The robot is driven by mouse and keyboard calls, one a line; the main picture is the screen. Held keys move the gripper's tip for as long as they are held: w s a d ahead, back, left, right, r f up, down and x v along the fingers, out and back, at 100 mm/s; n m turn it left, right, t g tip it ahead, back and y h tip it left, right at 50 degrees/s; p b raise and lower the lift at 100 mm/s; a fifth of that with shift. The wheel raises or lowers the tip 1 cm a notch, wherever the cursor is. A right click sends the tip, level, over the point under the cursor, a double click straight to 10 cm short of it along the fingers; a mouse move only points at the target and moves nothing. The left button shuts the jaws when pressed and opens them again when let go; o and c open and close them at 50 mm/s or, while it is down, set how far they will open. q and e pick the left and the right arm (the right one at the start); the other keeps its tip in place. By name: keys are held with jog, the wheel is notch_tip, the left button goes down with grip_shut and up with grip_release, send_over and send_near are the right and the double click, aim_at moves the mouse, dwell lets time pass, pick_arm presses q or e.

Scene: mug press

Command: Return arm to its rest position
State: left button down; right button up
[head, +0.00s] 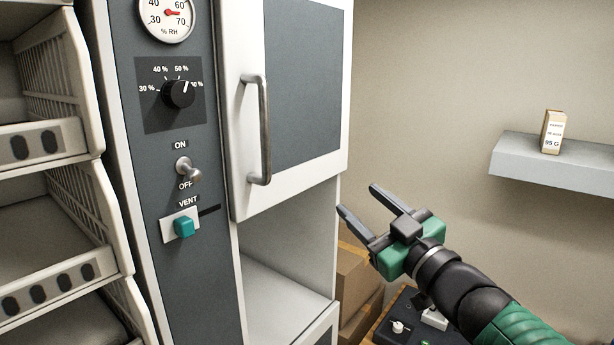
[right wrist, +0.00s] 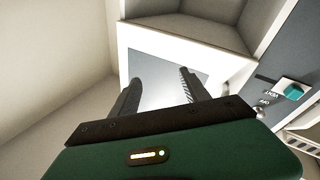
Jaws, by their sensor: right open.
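My right gripper (head: 357,209) is open and empty in the head view, held in the air in front of and to the right of the tall cabinet (head: 345,90). Its two dark fingers point up and left, apart from the cabinet. The fingers also show spread in the right wrist view (right wrist: 158,85), with nothing between them. My left gripper is not in view.
The cabinet has a door handle (head: 261,130), a dial (head: 178,94), a toggle switch (head: 186,169) and a teal vent button (head: 184,227). White racks (head: 95,205) stand left. A wall shelf (head: 560,163) holds a small box (head: 552,132). Cardboard boxes (head: 352,275) sit low behind my gripper.

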jog(key=s+d+f+m+g+h, duration=0.1)
jog(key=d+f+m+g+h, duration=0.15)
jog(key=f, duration=0.75)
jog(key=s+d+f+m+g+h+b, duration=0.1)
jog(key=d+f+m+h, duration=0.25)
jog(key=f, duration=0.65)
jog(key=s+d+f+m+g+h, duration=0.1)
jog(key=d+f+m+g+h, duration=0.2)
jog(key=f, duration=0.7)
jog(key=s+f+m+g+b, duration=0.1)
jog(key=s+f+g, duration=0.7)
jog(key=s+f, duration=1.2)
jog(key=shift+s+d+h+b, duration=0.3)
jog(key=shift+d+h, duration=0.05)
jog(key=shift+h, duration=0.05)
jog(key=shift+g, duration=0.25)
